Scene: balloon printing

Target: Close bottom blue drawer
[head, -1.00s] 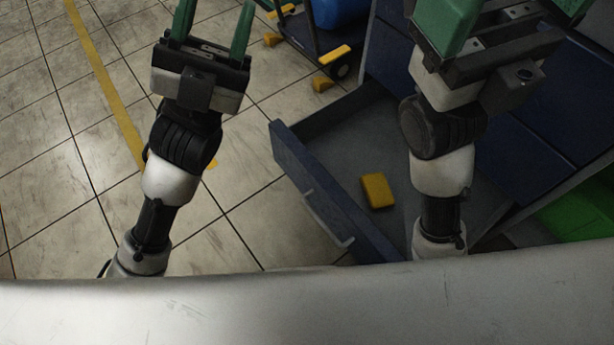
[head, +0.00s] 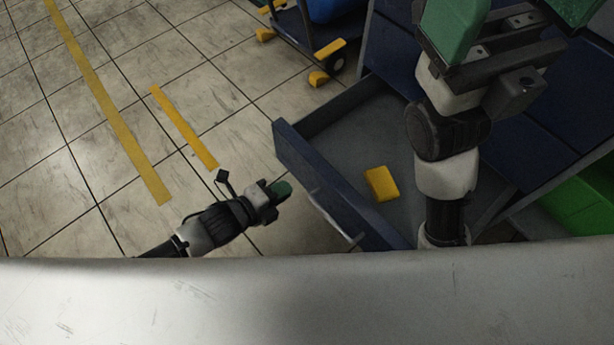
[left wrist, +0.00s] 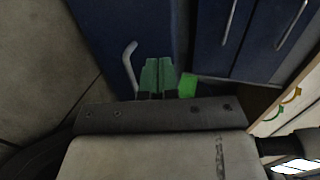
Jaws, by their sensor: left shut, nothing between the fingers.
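The bottom blue drawer (head: 296,158) is pulled out, its front and handle facing the left side of the head view. A yellow block (head: 381,184) lies inside it. My left gripper (head: 281,190) is low, just left of the drawer front, with its green fingers shut and empty, pointing toward it. In the left wrist view the shut fingers (left wrist: 158,76) are in front of a blue panel (left wrist: 110,35), beside a bar handle (left wrist: 130,68). I cannot tell whether they touch it. My right gripper (head: 512,22) is open above the cabinet side of the drawer.
The blue cabinet (head: 535,90) stands at the right. A green bin (head: 580,208) is at the lower right. A cart with yellow bumpers (head: 329,50) stands behind the drawer. The tiled floor at the left, with yellow tape (head: 100,90), is clear.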

